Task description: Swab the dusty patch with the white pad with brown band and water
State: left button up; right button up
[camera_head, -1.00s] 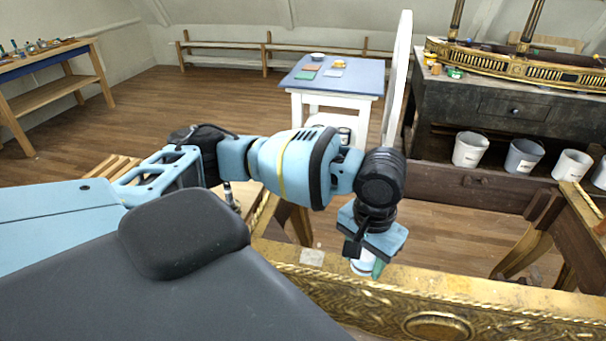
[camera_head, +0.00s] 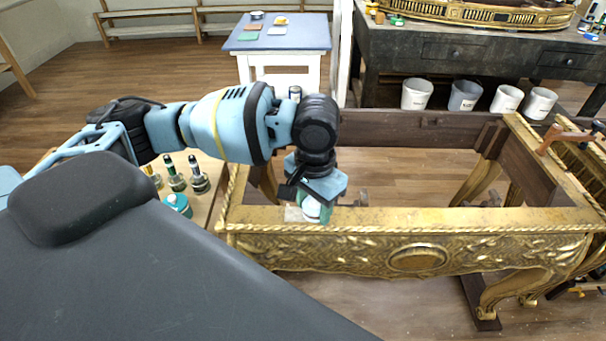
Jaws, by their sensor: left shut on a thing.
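My left gripper (camera_head: 314,212) points down over the front left of the gilt console's top rail (camera_head: 420,216). It is shut on a small white thing (camera_head: 311,207), which looks like the pad; the fingers hide most of it and I see no brown band. A pale, greyish patch (camera_head: 292,213) lies on the rail just left of the fingers, partly covered by them; it looks like the dusty patch. I cannot tell whether the pad touches the rail. My right gripper is not in view.
Left of the console, a wooden surface holds several small bottles (camera_head: 174,176) and a teal pot (camera_head: 177,204). The console frame is open in the middle. A clamp (camera_head: 570,138) sits on its right side.

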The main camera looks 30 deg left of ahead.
pick_arm(q)
jog(key=w+a+f+m+b, duration=0.1)
jog(key=w+a+f+m, duration=0.3)
jog(key=m, duration=1.6)
jog(key=shift+w+a+m+b, duration=0.4)
jog(key=shift+w+a, duration=1.8)
jog(key=shift+w, duration=0.55)
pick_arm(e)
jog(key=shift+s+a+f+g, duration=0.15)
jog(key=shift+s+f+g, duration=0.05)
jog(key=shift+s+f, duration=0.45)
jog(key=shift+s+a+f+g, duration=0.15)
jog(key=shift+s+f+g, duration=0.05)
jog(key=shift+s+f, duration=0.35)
pick_arm(q)
jog(key=shift+f, duration=0.2)
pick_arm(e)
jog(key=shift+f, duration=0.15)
pick_arm(q)
notch_tip(320, 180, down, 3)
jog(key=shift+f+b, duration=0.1)
jog(key=shift+b, duration=0.9)
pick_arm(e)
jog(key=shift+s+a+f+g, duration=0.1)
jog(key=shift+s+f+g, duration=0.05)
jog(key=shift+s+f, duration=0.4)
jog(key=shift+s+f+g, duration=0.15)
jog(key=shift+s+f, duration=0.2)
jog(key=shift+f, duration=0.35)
